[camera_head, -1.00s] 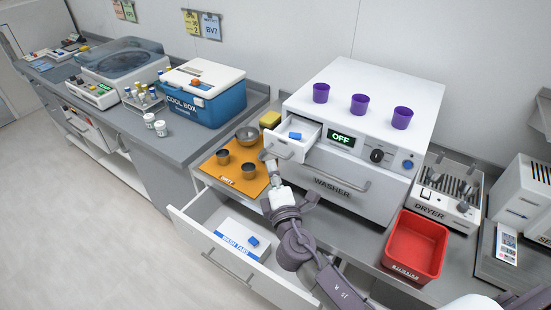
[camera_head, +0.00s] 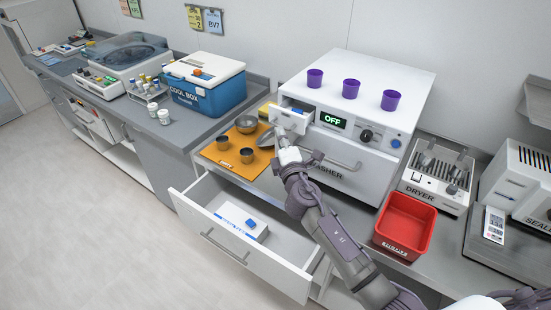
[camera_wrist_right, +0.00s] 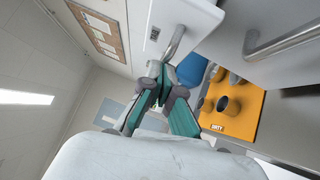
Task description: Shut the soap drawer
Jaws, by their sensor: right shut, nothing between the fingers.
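The soap drawer (camera_head: 289,119) is the small white drawer at the upper left of the white washer (camera_head: 345,142). It sticks out a little, and a gap shows above its front. In the right wrist view its white front and bar handle (camera_wrist_right: 174,42) are close ahead. My right gripper (camera_head: 281,136) is shut and empty, with its tips at the drawer's front near the handle. The wrist view shows the closed fingertips (camera_wrist_right: 163,79) by the handle's lower end; whether they touch is unclear. My left gripper is not in view.
Below, a large drawer (camera_head: 231,252) stands open with a wash tabs box (camera_head: 236,224) inside. An orange mat (camera_head: 211,153) with metal cups lies left of the washer. Purple cups (camera_head: 351,89) stand on top. A red bin (camera_head: 405,226) is at right.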

